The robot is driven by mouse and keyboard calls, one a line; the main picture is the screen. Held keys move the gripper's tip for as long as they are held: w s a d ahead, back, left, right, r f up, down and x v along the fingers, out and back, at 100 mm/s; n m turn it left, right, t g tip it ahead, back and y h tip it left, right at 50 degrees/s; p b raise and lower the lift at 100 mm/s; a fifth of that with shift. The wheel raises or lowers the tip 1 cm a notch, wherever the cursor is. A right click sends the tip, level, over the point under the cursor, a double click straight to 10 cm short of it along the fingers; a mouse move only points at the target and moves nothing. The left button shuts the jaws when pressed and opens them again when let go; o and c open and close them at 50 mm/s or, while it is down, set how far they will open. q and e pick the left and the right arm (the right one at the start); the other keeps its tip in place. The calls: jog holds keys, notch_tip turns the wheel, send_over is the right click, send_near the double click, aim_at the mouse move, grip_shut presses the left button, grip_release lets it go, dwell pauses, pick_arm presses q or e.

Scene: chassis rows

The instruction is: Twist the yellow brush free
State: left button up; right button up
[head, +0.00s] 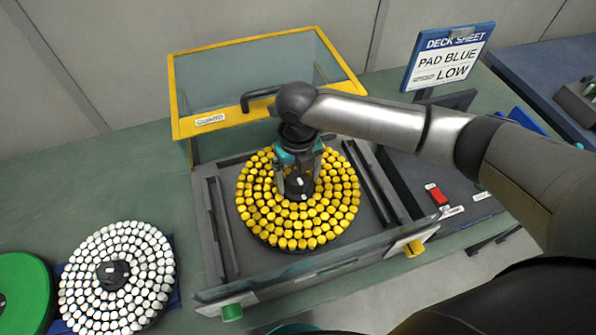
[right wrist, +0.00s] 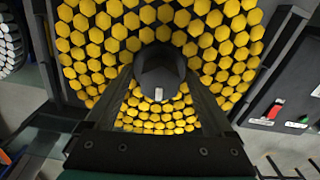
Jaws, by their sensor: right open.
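The yellow brush (head: 262,218) is a round disc of yellow tufts with a dark hub at its centre. It lies in a grey tray-like bay (head: 225,265) under a raised clear lid. My right gripper (head: 299,186) points down over the hub, its fingers on either side of it. In the right wrist view the dark hub (right wrist: 160,72) sits between the tips of my open right gripper (right wrist: 163,85), with yellow tufts (right wrist: 90,45) all round. Whether the fingers touch the hub I cannot tell. My left gripper is not in view.
A white brush (head: 140,270) and a green disc (head: 22,290) lie at the left. The yellow-framed lid (head: 250,75) stands behind. A sign (head: 447,57) reads "DECK SHEET PAD BLUE LOW". A red switch (head: 437,194) is on the right panel.

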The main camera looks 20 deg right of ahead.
jog(key=shift+c, duration=0.3)
grip_shut()
dwell(0.4)
dwell(0.9)
